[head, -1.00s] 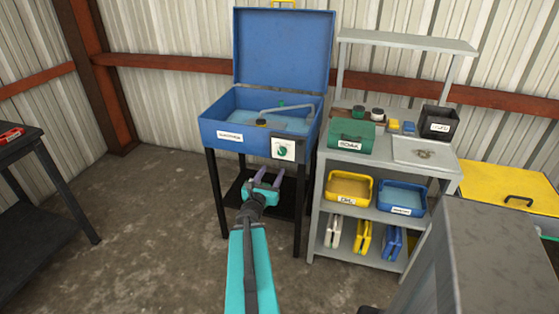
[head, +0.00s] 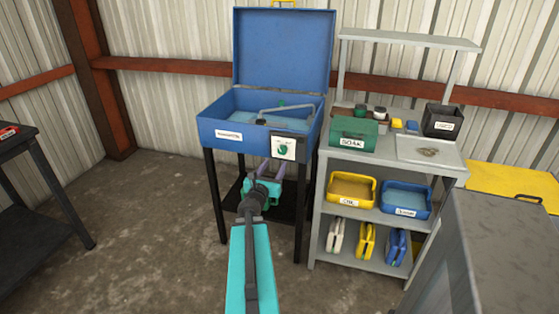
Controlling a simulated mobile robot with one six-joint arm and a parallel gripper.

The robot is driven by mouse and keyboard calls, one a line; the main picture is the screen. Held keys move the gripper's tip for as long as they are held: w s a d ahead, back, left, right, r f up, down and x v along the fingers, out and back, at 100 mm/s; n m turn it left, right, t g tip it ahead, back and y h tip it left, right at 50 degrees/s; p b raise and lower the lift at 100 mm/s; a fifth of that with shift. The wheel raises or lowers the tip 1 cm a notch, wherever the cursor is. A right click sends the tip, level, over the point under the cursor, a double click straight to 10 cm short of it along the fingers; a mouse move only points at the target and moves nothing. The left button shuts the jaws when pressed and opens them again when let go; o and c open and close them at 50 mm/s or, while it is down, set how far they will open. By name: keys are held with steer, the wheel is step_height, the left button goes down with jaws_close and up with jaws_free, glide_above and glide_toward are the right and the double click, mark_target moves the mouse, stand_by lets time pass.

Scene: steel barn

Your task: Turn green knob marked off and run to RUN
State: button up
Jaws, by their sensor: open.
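The green knob (head: 282,149) sits on a white panel (head: 291,156) at the right of the front face of the blue parts washer (head: 213,116). Small print on the panel is too small to read, so I cannot tell the knob's setting. My gripper (head: 271,166) is in front of the washer, just below the panel in the picture. Its two purple fingers point away from me and are apart, with nothing seen between them. It appears clear of the knob.
A dark table (head: 50,190) is at left, a grey box-like surface (head: 510,240) at lower right. The concrete floor at left is clear.

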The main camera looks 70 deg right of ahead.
mark_target(282, 152)
steer(key=shift+d+f+b, duration=0.15)
steer(key=shift+d+b, duration=0.4)
steer(key=shift+b, duration=0.55)
steer(key=shift+d+b, duration=0.2)
steer(key=shift+b, duration=0.35)
steer(key=shift+w+d+r+p, duration=0.15)
steer(key=shift+d+p, duration=0.15)
steer(key=shift+d, duration=1.8)
steer(key=shift+w+d+r+p, duration=0.15)
steer(key=shift+d+p, duration=0.15)
steer(key=shift+d, duration=1.75)
steer(key=shift+f, duration=0.1)
